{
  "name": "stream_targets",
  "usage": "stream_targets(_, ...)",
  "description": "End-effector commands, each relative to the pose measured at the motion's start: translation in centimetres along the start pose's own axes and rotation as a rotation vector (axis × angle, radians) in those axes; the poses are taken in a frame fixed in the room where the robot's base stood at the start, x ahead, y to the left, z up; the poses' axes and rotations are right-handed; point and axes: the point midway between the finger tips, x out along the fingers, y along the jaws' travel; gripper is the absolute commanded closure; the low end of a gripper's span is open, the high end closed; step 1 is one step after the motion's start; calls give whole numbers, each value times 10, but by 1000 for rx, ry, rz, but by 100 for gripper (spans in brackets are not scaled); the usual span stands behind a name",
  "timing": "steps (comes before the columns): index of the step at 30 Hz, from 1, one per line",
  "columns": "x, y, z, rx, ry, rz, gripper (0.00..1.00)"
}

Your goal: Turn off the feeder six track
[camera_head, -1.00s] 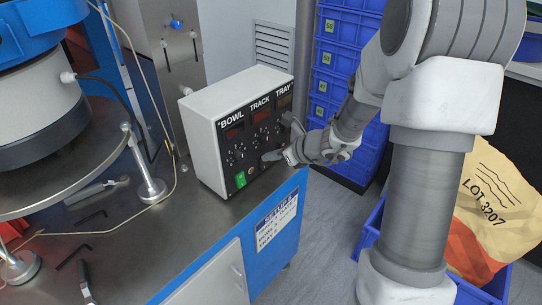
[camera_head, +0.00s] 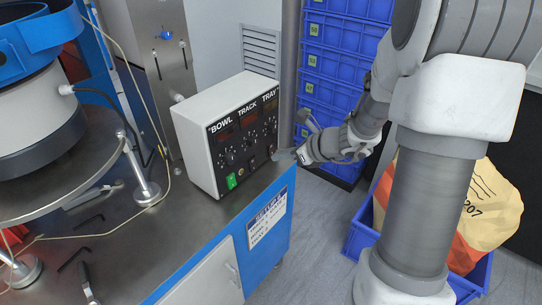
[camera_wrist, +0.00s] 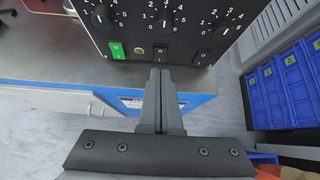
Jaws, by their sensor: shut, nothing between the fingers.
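The control box (camera_head: 192,146) is white with a black front panel headed BOWL, TRACK and TRAY. In the wrist view, the panel (camera_wrist: 140,35) has a row of dials with rocker switches under them. The left rocker (camera_wrist: 117,50) is lit green. The middle rocker (camera_wrist: 161,54), under the middle dial, is dark, as is the right rocker (camera_wrist: 200,57). My gripper (camera_wrist: 160,74) is shut and empty, just in front of and below the middle rocker, seemingly apart from it. In the head view my gripper (camera_head: 298,156) is right of the panel. No feeder number is readable on the box.
The box stands on a steel bench (camera_head: 130,235) near its edge, above a blue cabinet with a sign (camera_head: 267,217). A bowl feeder (camera_head: 40,110) stands left. Blue bins (camera_head: 338,65) are stacked behind my arm. A sack (camera_head: 485,215) sits in a blue crate at right.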

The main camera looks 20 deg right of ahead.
Motion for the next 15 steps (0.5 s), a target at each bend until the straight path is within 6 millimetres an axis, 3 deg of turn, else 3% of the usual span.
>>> stream_targets(1, -14, -1, 6, -1, -1, -3, 100)
stream_targets(6, -35, 0, 10, -1, -1, -1, 100)
stream_targets(15, -42, 0, 10, 0, 0, 0, 100)
